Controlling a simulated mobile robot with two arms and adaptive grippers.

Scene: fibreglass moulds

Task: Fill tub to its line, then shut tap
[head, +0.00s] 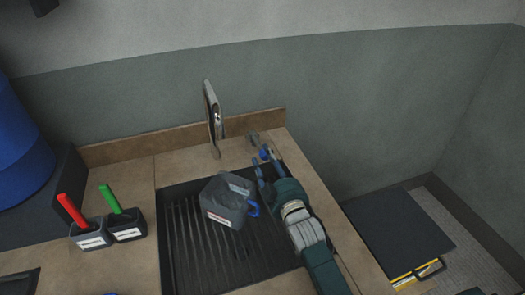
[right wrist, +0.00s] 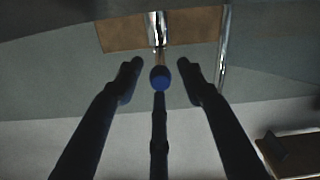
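The tub, a grey jug (head: 228,200) with a blue handle and a pale label, stands in the dark ribbed sink (head: 190,262). Its fill line and water level cannot be made out. The chrome tap (head: 213,115) rises behind the sink with its spout above the tub; I cannot see a stream. My right gripper (head: 267,158) is at the sink's back right corner, with its fingers spread around a small blue knob, apparently the tap's handle. In the right wrist view the blue knob (right wrist: 160,78) sits between the fingertips, with gaps at both sides. My left gripper is not in view.
Two dark holders, with a red-handled tool (head: 72,210) and a green-handled tool (head: 111,199), stand on the counter left of the sink. A blue drum (head: 20,150) is at far left. A dark-topped low item (head: 398,232) stands on the floor at right.

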